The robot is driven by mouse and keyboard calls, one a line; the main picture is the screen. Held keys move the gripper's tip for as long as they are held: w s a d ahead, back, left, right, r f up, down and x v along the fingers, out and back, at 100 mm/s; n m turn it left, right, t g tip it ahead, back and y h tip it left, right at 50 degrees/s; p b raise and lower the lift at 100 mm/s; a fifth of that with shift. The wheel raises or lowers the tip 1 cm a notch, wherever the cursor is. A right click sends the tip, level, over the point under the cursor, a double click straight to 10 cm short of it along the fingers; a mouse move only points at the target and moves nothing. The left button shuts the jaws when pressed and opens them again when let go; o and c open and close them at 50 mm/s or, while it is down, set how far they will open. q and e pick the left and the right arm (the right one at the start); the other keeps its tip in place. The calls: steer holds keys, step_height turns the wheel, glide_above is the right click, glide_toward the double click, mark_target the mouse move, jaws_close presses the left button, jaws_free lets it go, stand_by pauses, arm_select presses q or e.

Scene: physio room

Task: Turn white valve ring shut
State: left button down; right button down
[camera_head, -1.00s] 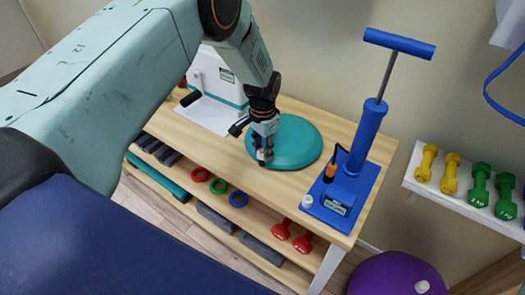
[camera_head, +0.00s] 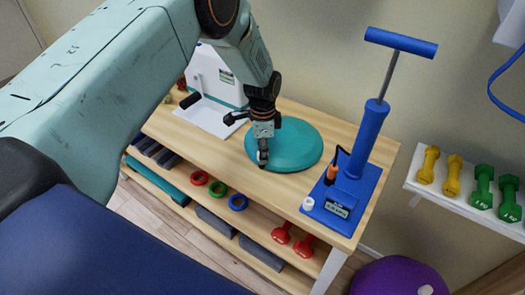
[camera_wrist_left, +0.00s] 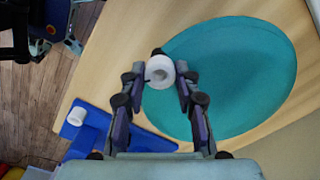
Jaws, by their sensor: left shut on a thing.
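The white valve ring (camera_wrist_left: 159,72) sits at the edge of the round teal cushion (camera_wrist_left: 260,75), seen in the left wrist view with its round hole facing the camera. A small dark piece shows just beyond it. My left gripper (camera_wrist_left: 160,74) is shut on the ring, one finger on each side. In the head view my left gripper (camera_head: 262,160) points down at the near edge of the teal cushion (camera_head: 297,147), and its fingers hide the ring.
A blue hand pump (camera_head: 366,135) stands on a blue base right of the cushion, with a white knob (camera_head: 308,203) on its corner. A white device (camera_head: 215,80) stands behind my left arm. The wooden bench top (camera_head: 215,148) is clear in front of the cushion.

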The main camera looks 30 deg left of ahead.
stand_by(0.4)
arm_select(q)
steer(key=c, duration=1)
jaws_free()
step_height(320, 180, up, 12)
